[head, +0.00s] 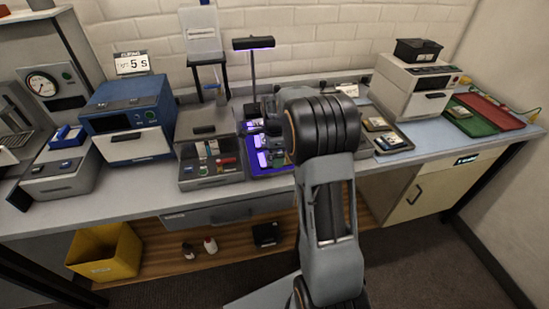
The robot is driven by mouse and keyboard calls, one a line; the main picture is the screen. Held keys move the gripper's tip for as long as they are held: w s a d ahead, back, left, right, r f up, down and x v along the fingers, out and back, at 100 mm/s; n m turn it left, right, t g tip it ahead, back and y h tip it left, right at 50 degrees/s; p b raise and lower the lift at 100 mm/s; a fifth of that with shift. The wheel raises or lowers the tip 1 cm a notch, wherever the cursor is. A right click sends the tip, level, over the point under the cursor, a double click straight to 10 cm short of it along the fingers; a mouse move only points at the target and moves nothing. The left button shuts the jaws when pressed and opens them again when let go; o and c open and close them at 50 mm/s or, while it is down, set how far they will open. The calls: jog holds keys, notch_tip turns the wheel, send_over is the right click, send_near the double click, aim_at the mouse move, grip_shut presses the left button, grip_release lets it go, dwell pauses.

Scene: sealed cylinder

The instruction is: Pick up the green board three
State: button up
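I cannot pick out green board three for certain. Small boards (393,141) lie in a dark tray on the bench right of my arm, one of them greenish, with no readable number. More small board-like pieces (264,159) sit on the purple-lit station under the lamp, partly covered by my arm. A small pale item (459,112) lies on the green mat (470,126) at the right. My arm reaches up over the middle of the bench, and its large dark joint hides what lies behind it.
A white machine (414,90) with a black bin (417,50) stands right. A red mat (491,111) lies beyond. A yellow bin (105,252) is below the bench.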

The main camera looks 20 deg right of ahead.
jog(key=shift+f, duration=0.9)
jog(key=c, duration=1)
jog(key=shift+r, duration=0.1)
